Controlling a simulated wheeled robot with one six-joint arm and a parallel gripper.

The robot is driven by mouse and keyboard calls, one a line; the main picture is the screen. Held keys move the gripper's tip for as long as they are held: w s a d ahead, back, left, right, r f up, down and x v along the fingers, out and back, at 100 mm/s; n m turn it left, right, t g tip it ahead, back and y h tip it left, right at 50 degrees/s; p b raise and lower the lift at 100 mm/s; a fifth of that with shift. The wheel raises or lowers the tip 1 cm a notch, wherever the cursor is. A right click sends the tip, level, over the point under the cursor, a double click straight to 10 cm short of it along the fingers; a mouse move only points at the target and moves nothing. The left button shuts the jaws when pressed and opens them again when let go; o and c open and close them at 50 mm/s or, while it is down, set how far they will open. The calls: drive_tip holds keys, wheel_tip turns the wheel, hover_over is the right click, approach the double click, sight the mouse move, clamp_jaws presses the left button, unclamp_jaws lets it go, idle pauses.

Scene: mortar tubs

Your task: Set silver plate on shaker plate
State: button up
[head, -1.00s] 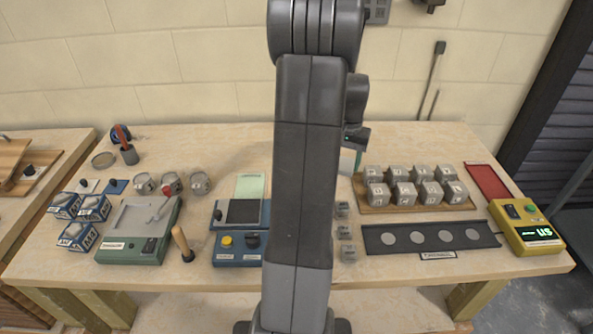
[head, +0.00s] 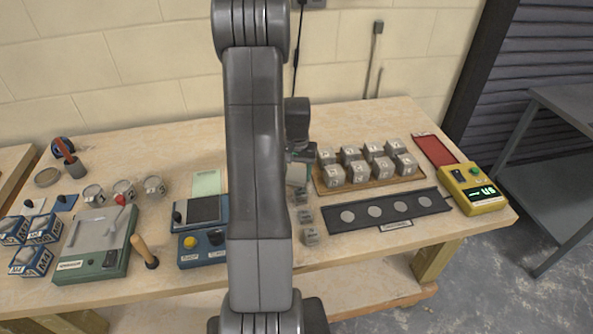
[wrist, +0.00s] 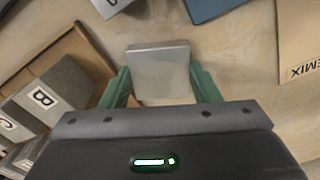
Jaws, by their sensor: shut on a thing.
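The silver plate (wrist: 160,72) is a flat, square, pale grey piece. It sits between the two green fingers of my gripper (wrist: 163,88) in the wrist view, which are shut on its sides. In the head view my gripper (head: 299,158) is beside the left end of the block tray, with the plate (head: 297,175) showing below it. The likely shaker plate is the dark square top (head: 203,212) of a blue unit with a yellow button, left of my arm. My arm covers part of this unit, and the dark top looks bare.
A wooden tray (head: 372,182) of grey lettered cubes is right of my gripper. Several small blocks (head: 306,216) stand in front of it. A dark strip with discs (head: 385,212) and a yellow display box (head: 475,190) lie further right. A green unit (head: 95,245) stands left.

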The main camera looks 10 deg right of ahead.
drive_tip(key=shift+f, duration=0.2)
drive_tip(key=o, duration=0.8)
